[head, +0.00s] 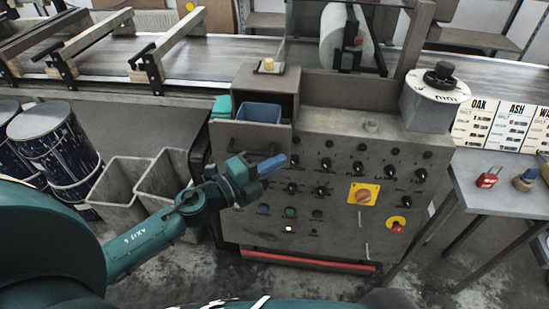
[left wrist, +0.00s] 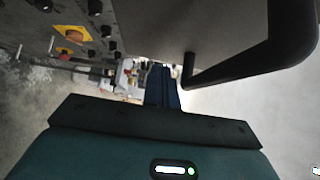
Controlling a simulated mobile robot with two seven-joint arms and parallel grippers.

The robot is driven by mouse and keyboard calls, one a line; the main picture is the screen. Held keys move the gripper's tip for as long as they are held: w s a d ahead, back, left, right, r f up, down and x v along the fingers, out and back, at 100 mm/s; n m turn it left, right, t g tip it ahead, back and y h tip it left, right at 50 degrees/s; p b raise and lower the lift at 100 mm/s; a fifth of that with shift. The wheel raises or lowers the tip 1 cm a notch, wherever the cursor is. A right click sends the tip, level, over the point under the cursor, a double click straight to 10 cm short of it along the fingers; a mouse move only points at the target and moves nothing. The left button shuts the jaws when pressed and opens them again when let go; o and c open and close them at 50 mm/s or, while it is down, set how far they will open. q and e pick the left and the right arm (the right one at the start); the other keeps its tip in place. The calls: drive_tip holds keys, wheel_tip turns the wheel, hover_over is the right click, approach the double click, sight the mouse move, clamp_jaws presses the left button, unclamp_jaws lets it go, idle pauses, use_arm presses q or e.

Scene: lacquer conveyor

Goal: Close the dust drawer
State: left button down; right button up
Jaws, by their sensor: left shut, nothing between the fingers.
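The dust drawer (head: 227,130) sticks out from the upper left of the grey machine cabinet (head: 330,235); a blue bin (head: 262,112) shows in its open top. Its grey front and black bar handle (left wrist: 235,68) fill the upper right of the left wrist view. My left gripper (head: 272,165) is just below and in front of the drawer front, its blue fingers shut and empty. In the left wrist view the fingers (left wrist: 162,88) show beside the handle's near end; I cannot tell whether they touch it. My right gripper is not in view.
The cabinet front carries several black knobs, a yellow switch (head: 363,194) and a red stop button (head: 397,226). Open grey bins (head: 118,188) and dark drums (head: 50,140) stand at the left. A side table (head: 500,198) stands at the right. A conveyor runs behind.

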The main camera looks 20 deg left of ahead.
use_arm(q)
drive_tip(key=shift+w+a, duration=0.1)
drive_tip(key=shift+w, duration=0.2)
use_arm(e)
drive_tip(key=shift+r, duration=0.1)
use_arm(q)
drive_tip(key=w+a, duration=0.1)
drive_tip(key=w, duration=0.3)
drive_tip(key=w+b, duration=0.1)
drive_tip(key=w, duration=0.2)
drive_tip(key=w+a, duration=0.1)
drive_tip(key=w, duration=0.3)
drive_tip(key=shift+w+a, duration=0.3)
drive_tip(key=shift+a, duration=0.05)
drive_tip(key=shift+w+a, duration=0.15)
drive_tip(key=shift+w, duration=0.2)
drive_tip(key=shift+a+r, duration=0.15)
drive_tip(key=shift+r, duration=0.05)
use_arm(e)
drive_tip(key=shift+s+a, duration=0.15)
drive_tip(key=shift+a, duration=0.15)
use_arm(q)
drive_tip(key=shift+w+r, duration=0.1)
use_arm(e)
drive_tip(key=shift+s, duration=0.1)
